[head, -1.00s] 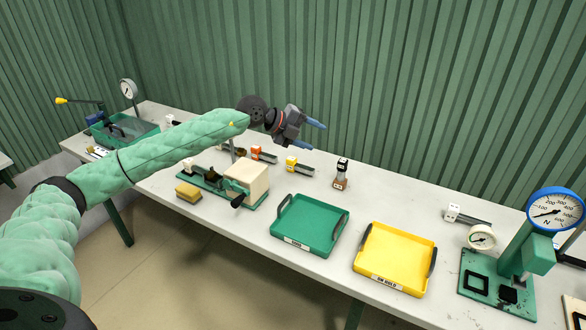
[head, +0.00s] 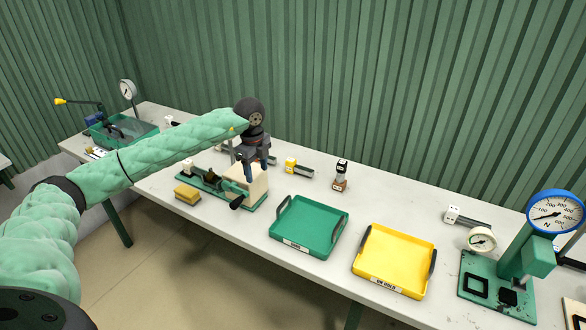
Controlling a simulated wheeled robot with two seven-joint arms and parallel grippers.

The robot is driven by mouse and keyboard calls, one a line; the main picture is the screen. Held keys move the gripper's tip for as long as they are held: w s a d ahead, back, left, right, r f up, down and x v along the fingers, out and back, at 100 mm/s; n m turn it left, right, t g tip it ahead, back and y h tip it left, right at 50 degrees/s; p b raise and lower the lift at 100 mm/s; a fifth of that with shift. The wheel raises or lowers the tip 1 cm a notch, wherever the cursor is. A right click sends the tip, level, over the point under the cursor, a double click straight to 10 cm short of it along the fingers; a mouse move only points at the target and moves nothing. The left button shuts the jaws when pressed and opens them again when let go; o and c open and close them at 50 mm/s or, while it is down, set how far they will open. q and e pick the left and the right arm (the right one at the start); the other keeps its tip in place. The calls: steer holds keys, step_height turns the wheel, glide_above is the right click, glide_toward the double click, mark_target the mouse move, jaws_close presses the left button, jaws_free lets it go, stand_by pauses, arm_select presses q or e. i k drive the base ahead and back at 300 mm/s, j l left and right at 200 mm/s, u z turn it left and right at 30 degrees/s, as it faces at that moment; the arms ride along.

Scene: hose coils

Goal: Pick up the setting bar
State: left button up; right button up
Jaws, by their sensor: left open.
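Several short grey bars with coloured cube heads lie along the back of the bench; I cannot tell by name which is the setting bar. One has a yellow head (head: 291,164), and one with a white head (head: 452,214) lies at the right. An orange-headed bar seen earlier is now hidden behind my left gripper. My left gripper (head: 257,174) is open, empty and points down. In the picture it overlaps the back of the cream block (head: 247,187) on the green fixture; its height above the bench is unclear. My right gripper is out of view.
A yellow tray (head: 395,260) and a green gauge stand (head: 497,285) are to the right. A yellow block (head: 187,193) lies at the front edge. Both trays are empty.

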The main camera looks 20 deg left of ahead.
mark_target(291, 167)
steer(key=i, duration=0.95)
